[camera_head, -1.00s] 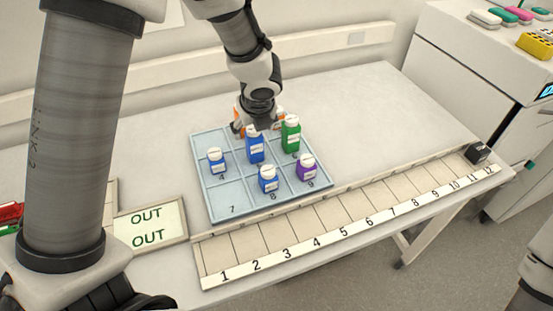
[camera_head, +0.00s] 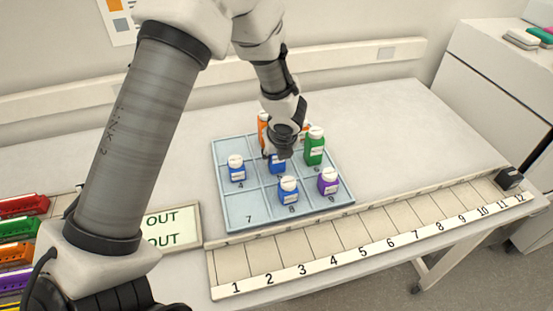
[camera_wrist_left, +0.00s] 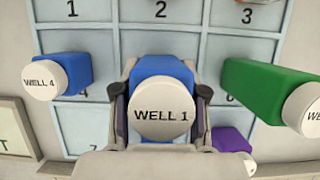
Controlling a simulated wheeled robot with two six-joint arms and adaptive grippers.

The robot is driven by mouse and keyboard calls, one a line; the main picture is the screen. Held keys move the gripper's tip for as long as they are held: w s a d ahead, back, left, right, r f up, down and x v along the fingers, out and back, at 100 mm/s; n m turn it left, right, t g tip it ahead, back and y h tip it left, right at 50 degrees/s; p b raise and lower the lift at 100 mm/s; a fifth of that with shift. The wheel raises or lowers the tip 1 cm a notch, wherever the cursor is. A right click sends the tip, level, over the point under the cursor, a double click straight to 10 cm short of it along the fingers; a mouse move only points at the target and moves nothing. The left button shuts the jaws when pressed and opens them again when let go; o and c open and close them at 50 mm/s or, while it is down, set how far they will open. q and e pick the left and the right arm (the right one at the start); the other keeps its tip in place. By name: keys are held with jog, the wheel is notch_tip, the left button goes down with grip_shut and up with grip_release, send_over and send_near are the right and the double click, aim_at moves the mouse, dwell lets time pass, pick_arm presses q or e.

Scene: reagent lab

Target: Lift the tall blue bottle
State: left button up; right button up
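The tall blue bottle (camera_head: 277,165) stands in the middle compartment of the pale blue rack (camera_head: 240,212), its upper part covered by my left gripper. In the left wrist view the bottle (camera_wrist_left: 160,68) has a white cap reading "WELL 1". My left gripper (camera_wrist_left: 161,95) is open, one finger on each side of the bottle and very close to it. My right gripper is out of view.
Small blue bottles stand in compartments 4 (camera_head: 237,172) and 8 (camera_head: 288,194). A green bottle (camera_head: 314,150) is close on the right, and a purple one (camera_head: 328,185) is in 9. A numbered strip (camera_head: 380,242) runs along the front. The table is clear behind the rack.

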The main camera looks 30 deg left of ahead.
pick_arm(q)
jog(key=shift+c, duration=1.1)
